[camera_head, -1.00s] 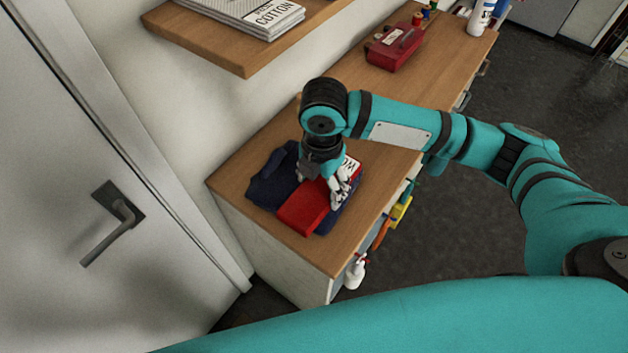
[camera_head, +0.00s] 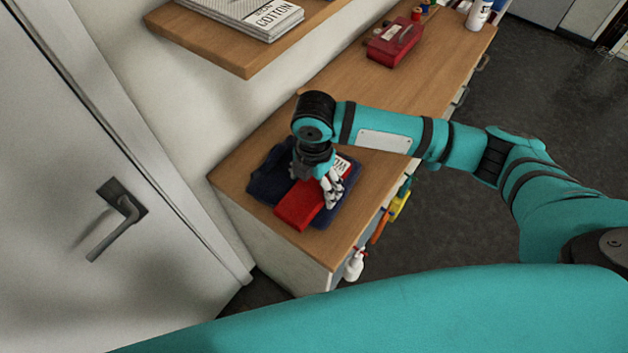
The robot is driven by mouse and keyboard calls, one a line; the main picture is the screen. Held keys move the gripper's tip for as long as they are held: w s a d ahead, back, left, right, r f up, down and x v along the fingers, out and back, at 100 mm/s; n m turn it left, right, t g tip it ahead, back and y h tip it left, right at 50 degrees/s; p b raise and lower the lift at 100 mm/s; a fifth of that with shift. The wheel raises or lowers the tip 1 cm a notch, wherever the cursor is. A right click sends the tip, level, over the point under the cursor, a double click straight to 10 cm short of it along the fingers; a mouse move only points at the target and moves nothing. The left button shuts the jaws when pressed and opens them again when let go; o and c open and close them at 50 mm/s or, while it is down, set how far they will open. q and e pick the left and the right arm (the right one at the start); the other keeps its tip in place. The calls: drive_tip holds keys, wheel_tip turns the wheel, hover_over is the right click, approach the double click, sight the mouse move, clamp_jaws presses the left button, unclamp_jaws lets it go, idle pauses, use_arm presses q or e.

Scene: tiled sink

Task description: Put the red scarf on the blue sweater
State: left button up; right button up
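The blue sweater (camera_head: 266,187), dark navy and folded, lies flat near the front end of the wooden counter. The red scarf (camera_head: 297,205), a folded block, lies on the sweater. A white label with dark lettering shows beside my gripper's fingers. My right gripper (camera_head: 329,190) points down at the far right part of the scarf, its fingers at or touching the scarf. The wrist and fingers hide part of the scarf and sweater, and whether the fingers are closed on cloth is unclear. My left gripper is out of view.
A red box (camera_head: 394,43) stands farther back. A white door (camera_head: 60,200) is at left. Spray bottles and tools hang off the counter's right side. The counter's middle is clear.

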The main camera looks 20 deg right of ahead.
sight(314, 186)
drive_tip(key=shift+o, duration=0.5)
drive_tip(key=shift+r, duration=0.25)
wheel_tip(314, 186, up, 12)
drive_tip(key=b, duration=0.2)
drive_tip(key=shift+s+f, duration=0.1)
drive_tip(key=shift+f, duration=0.1)
